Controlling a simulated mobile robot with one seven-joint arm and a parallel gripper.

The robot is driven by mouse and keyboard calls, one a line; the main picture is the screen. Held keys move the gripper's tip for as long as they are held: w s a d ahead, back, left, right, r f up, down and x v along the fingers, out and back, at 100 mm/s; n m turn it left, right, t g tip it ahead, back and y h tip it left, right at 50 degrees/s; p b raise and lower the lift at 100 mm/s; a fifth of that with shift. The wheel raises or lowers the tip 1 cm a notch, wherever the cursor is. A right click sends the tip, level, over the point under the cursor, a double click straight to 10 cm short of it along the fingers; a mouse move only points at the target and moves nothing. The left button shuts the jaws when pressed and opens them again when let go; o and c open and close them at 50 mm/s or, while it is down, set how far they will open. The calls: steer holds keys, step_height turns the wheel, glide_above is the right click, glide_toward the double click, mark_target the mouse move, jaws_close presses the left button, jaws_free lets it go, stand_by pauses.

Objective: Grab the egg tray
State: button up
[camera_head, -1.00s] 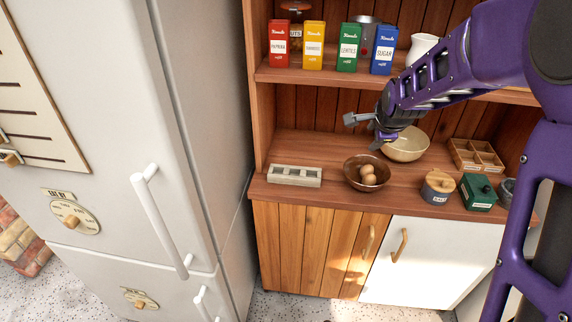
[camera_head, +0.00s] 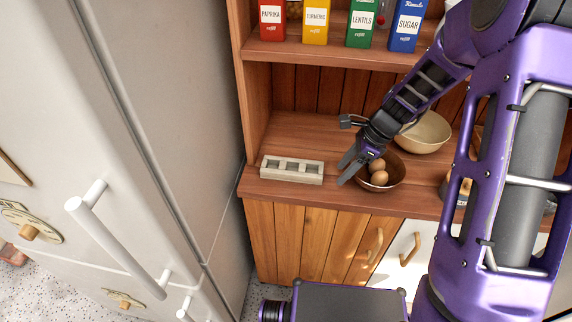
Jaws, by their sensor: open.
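The egg tray (camera_head: 291,179) is a pale grey-beige block with several square hollows in a row. It lies flat on the wooden counter at the left, near the front edge, and its hollows look empty. My gripper (camera_head: 343,172) is open, with dark fingers pointing down and to the left. It is just right of the tray, in front of the brown bowl, and appears apart from the tray. Nothing shows between the fingers.
A brown bowl (camera_head: 395,180) with brown eggs (camera_head: 379,178) stands right of the tray, partly behind my gripper. A cream bowl (camera_head: 428,133) is behind it. A shelf (camera_head: 330,55) with coloured boxes hangs above. The fridge (camera_head: 130,110) stands at the left. Counter behind the tray is clear.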

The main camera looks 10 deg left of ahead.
mark_target(292, 172)
steer(key=a, duration=0.7)
steer(key=shift+w+a, duration=0.15)
steer(key=shift+a, duration=0.2)
steer(key=a, duration=0.4)
steer(key=shift+b, duration=0.3)
steer(key=shift+b+x, duration=0.3)
steer(key=shift+x, duration=1.25)
jaws_close()
